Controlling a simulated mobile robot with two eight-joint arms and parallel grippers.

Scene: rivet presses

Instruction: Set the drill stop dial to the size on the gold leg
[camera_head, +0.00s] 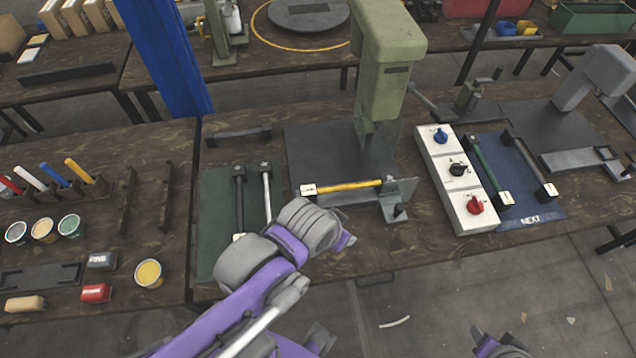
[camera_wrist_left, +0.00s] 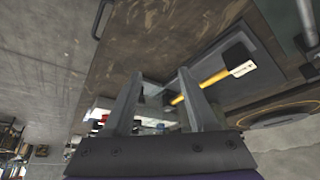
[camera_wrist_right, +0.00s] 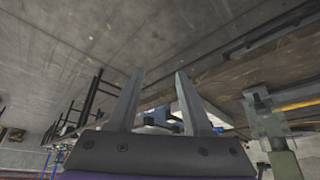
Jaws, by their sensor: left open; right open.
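The gold leg (camera_head: 350,186) lies across the base of the green press, with a white tag (camera_head: 307,190) at its left end; the size on it is too small to read. It also shows in the left wrist view (camera_wrist_left: 205,81). A white box (camera_head: 447,184) carries a blue dial (camera_head: 440,137), a black dial (camera_head: 457,169) and a red dial (camera_head: 475,205); their markings are unreadable. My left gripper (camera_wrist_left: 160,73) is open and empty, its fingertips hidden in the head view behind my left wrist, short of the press. My right gripper (camera_wrist_right: 159,72) is open and empty.
The green press (camera_head: 388,70) rises behind the gold leg. A dark green mat (camera_head: 218,200) with a black and a silver leg lies left. A blue mat (camera_head: 525,190) marked NEXT holds two legs right of the box. Pens and paint pots crowd the left table.

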